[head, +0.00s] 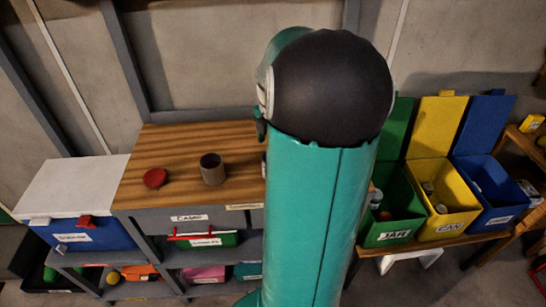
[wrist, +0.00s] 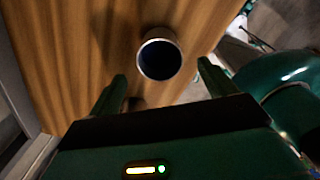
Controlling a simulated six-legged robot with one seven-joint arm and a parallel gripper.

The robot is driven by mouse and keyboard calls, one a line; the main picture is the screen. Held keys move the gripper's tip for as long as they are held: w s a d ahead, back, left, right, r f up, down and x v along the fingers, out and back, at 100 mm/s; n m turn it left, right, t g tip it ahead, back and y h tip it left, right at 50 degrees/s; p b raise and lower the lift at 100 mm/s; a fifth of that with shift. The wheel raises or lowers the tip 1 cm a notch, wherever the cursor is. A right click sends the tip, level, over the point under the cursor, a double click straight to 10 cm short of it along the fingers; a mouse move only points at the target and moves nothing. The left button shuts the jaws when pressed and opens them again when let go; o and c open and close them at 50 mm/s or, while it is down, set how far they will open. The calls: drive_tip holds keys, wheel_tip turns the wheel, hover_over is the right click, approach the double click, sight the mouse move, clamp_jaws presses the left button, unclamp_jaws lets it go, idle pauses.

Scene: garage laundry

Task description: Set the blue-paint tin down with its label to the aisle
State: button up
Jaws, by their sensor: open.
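An open tin (head: 213,170) stands upright on the wooden bench top (head: 190,138), its side grey-brown in the head view. In the wrist view the tin (wrist: 176,69) shows from above as a pale round rim with dark blue inside. No label can be made out on it. My gripper (wrist: 162,80) is open and empty above the bench. The tin appears just beyond and between its two fingertips, apart from them. In the head view my arm hides the gripper.
A red round lid (head: 155,178) lies left of the tin. A blue cooler with a white top (head: 85,185) stands left of the bench. Green (head: 387,222), yellow (head: 455,205) and blue (head: 497,195) bins stand at the right.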

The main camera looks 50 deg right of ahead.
drive_tip(key=shift+r, duration=1.6)
drive_tip(key=w+a+r+m+t+h, duration=0.1)
drive_tip(key=w+a+r+m, duration=0.15)
drive_tip(key=a, duration=0.65)
drive_tip(key=w+a+r+m+t+h, duration=0.1)
drive_tip(key=a+r+m, duration=0.25)
drive_tip(key=a, duration=0.65)
drive_tip(key=s+a+m+t+y, duration=0.1)
drive_tip(key=s+a+m, duration=0.2)
drive_tip(key=a, duration=0.5)
drive_tip(key=s+a+r+m+t+y, duration=0.1)
drive_tip(key=s+a+m+t, duration=0.1)
drive_tip(key=a+m, duration=0.4)
drive_tip(key=s+a, duration=0.1)
drive_tip(key=a, duration=0.2)
drive_tip(key=shift+s+t, duration=0.15)
drive_tip(key=shift+t, duration=0.15)
drive_tip(key=shift+d, duration=0.15)
